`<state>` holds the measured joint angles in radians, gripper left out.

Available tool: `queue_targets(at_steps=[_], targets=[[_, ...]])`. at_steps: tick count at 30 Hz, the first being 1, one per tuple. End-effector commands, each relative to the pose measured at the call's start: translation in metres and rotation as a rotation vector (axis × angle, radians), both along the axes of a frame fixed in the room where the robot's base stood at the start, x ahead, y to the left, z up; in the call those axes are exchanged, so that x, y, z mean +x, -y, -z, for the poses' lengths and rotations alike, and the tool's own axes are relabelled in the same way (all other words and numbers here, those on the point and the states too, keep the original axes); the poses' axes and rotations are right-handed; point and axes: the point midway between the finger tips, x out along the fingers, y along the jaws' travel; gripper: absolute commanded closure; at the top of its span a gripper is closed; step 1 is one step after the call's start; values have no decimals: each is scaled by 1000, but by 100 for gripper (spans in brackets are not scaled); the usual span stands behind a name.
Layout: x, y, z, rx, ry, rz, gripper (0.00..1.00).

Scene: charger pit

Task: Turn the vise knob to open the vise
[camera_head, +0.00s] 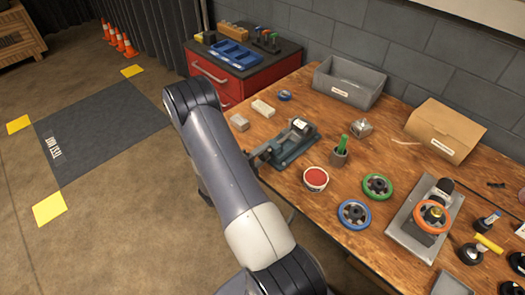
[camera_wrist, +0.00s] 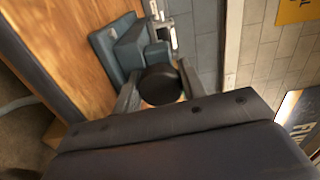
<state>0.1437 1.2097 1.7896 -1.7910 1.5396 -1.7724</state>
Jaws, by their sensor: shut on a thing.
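The vise (camera_head: 291,146) is a grey-green block on the wooden workbench, and its body also shows in the wrist view (camera_wrist: 119,48). Its knob (camera_wrist: 160,85) is round and black, at the end of the vise facing me. My gripper (camera_wrist: 159,90) is shut on the knob, with one finger on each side of it. In the head view my arm reaches to the bench's left edge, and the knob is hard to make out there. A small light-coloured part lies at the vise's jaws; I cannot tell how far they are apart.
Handwheels (camera_head: 354,214), a grey bin (camera_head: 348,83) and a cardboard box (camera_head: 445,130) are farther right.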

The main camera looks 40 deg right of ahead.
Motion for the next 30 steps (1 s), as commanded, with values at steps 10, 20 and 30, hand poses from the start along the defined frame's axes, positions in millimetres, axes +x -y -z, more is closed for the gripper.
queue_targets(at_steps=[10, 20, 30], targets=[[-1, 0, 1, -18, -283, 1, 83], [-2, 0, 2, -30, -429, 1, 83], [-2, 0, 3, -34, -465, 1, 83]])
